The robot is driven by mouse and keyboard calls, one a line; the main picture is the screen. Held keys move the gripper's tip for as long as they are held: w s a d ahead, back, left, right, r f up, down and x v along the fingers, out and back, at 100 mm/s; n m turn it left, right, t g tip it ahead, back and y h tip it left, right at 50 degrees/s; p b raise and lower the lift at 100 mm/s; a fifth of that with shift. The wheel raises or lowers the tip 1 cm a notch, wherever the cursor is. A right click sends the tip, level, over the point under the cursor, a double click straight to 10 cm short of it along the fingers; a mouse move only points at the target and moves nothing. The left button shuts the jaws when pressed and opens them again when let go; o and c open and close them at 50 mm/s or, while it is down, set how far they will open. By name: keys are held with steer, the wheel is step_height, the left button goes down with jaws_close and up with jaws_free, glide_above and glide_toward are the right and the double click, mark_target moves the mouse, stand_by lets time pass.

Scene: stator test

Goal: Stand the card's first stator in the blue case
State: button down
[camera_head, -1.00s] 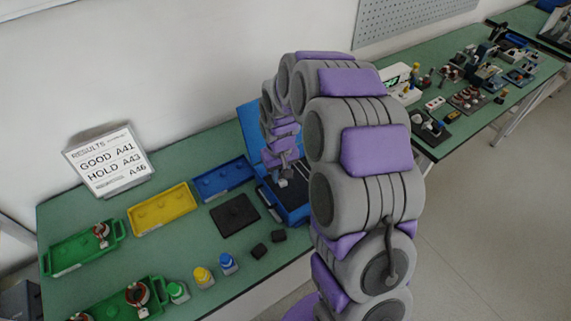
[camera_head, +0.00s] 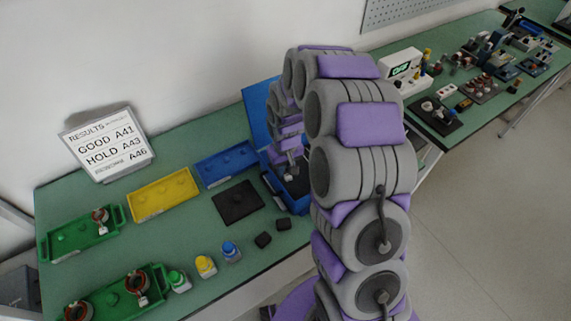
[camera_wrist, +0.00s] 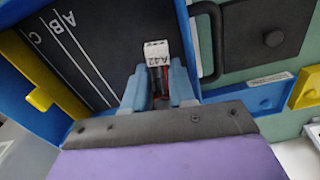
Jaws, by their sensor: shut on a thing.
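My gripper (camera_wrist: 159,88) is shut on a stator (camera_wrist: 160,76), with reddish windings between the fingers. Its white tag (camera_wrist: 156,52) seems to read A42, though small. The gripper is over the case in the head view (camera_head: 292,165); whether the stator touches the floor is unclear.
Stators sit in the back green tray (camera_head: 62,248) and front green tray (camera_head: 163,290). A yellow tray (camera_head: 180,197), blue tray (camera_head: 205,178) and black plate (camera_head: 238,203) lie left of the case.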

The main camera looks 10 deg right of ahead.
mark_target(286, 184)
steer(key=shift+a+f+b, duration=0.15)
steer(key=shift+f+b, duration=0.15)
steer(key=shift+f, duration=2.35)
steer(key=shift+s+f, duration=0.1)
steer(key=shift+f, duration=0.3)
steer(key=c, duration=0.8)
jaws_free()
steer(key=shift+d, duration=0.25)
steer(key=shift+c, duration=0.2)
steer(key=shift+r, duration=0.1)
step_height(286, 184, up, 17)
steer(key=p, duration=0.3)
